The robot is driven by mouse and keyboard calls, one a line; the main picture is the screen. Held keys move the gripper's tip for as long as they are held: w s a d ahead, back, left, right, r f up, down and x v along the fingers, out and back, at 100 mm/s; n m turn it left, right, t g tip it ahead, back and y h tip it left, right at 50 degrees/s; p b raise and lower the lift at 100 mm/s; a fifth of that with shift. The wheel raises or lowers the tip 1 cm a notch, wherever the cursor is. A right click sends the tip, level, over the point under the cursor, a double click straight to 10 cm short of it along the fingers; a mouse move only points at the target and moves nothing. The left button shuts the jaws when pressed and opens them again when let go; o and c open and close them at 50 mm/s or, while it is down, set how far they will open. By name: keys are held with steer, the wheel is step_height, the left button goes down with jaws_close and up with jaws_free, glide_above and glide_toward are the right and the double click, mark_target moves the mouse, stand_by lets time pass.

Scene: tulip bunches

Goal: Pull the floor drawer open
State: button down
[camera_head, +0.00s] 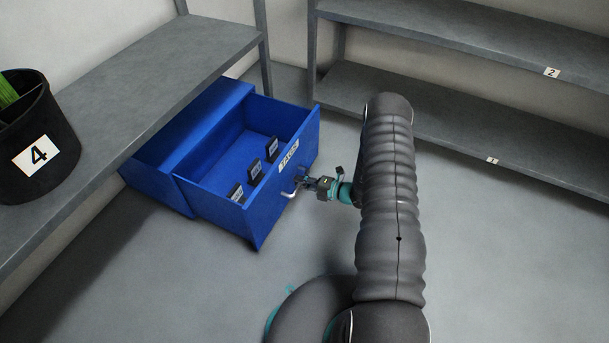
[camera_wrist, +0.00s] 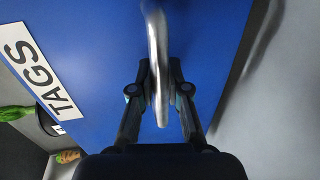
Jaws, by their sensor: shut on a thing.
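The blue floor drawer (camera_head: 252,214) stands pulled out of its blue cabinet (camera_head: 150,170), with its inside showing. Its front carries a white label that reads TAGS (camera_wrist: 40,68) in the wrist view. A silver bar handle (camera_head: 289,191) sticks out from the front. My gripper (camera_head: 308,184) is at the handle. In the wrist view my gripper (camera_wrist: 160,92) has its two fingers on either side of the handle (camera_wrist: 158,50), shut on it. Several dark tags with white labels (camera_head: 255,170) stand in the drawer.
A grey shelf (camera_head: 150,75) runs above the cabinet, bearing a black bucket marked 4 (camera_head: 40,125). Grey shelving (camera_head: 440,110) with labels 1 and 2 stands at the back right. The grey floor (camera_head: 200,285) in front of the drawer is clear apart from my arm.

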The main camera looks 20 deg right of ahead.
steer(key=shift+s+d, duration=0.25)
steer(key=c, duration=1.1)
jaws_free()
steer(key=shift+c, duration=0.2)
steer(key=v, duration=1.2)
